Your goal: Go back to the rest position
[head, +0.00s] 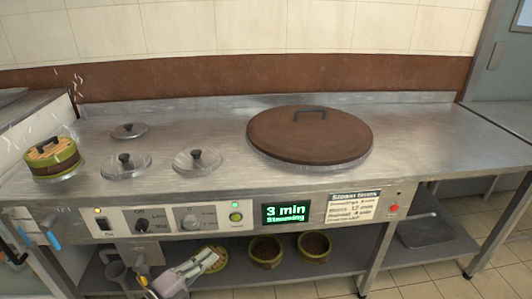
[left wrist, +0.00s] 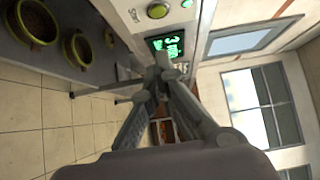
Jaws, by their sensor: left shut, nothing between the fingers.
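My left gripper (head: 212,258) is low in front of the steel counter, below the control panel in the head view. Its fingers are shut with nothing between them. The left wrist view shows the closed fingertips (left wrist: 163,60) in front of the green display, apart from anything I can make out. The display (head: 285,213) reads "3 min Steaming" and also shows in the left wrist view (left wrist: 167,42). My right gripper is in neither view.
The counter (head: 430,135) holds a large brown lid (head: 310,135), several small steel lids (head: 197,160) and a green-banded pot (head: 52,158) at left. Bowls (head: 265,250) stand on the lower shelf behind my left gripper. A tray (head: 428,230) lies at lower right. Tiled floor is open in front.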

